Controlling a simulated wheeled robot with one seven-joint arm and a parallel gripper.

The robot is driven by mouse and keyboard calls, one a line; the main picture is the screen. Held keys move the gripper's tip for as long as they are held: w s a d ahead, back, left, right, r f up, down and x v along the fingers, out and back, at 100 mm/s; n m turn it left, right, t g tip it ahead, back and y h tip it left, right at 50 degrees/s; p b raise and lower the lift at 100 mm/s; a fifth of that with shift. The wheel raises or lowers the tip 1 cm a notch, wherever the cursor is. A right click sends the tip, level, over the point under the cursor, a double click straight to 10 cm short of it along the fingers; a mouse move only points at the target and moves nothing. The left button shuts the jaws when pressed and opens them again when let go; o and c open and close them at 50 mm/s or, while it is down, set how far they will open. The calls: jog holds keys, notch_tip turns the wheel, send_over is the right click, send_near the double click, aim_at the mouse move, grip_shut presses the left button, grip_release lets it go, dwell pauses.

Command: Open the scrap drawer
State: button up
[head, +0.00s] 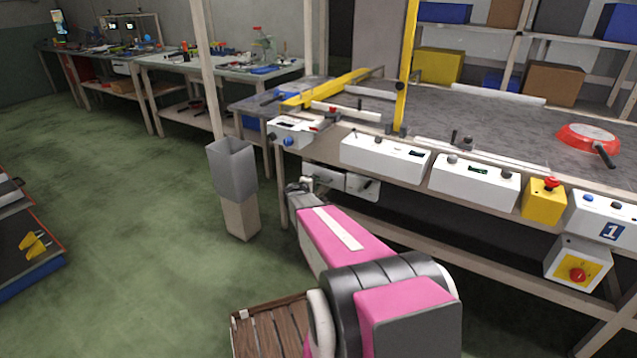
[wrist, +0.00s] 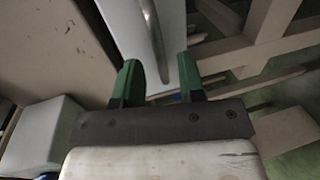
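The scrap drawer seems to be the small white unit (head: 362,187) under the front edge of the conveyor table, partly hidden by my arm. In the wrist view a pale drawer front (wrist: 118,22) carries a long metal bar handle (wrist: 152,35). My gripper (wrist: 161,88) has two green fingertips spread apart, one on each side of the handle's lower end. I cannot tell whether they touch the handle. In the head view my gripper (head: 300,186) is at the left of the white unit, small and hard to make out.
White control boxes (head: 385,158) line the table edge above, with a yellow emergency-stop box (head: 543,199) at right. A grey bin (head: 232,170) on a post stands left of my gripper. A red pan (head: 588,136) lies on the conveyor.

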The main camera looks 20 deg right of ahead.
jog(key=shift+x, duration=1.85)
jog(key=shift+d, duration=0.1)
grip_shut()
jog(key=shift+s, duration=0.15)
jog(key=f+v, duration=0.2)
jog(key=v, duration=0.9)
jog(key=a+f+v, duration=0.1)
jog(key=f+v, duration=0.2)
jog(key=v, duration=0.9)
jog(key=shift+s, duration=0.25)
jog(key=shift+a+r, duration=0.1)
jog(key=shift+a, duration=0.05)
grip_release()
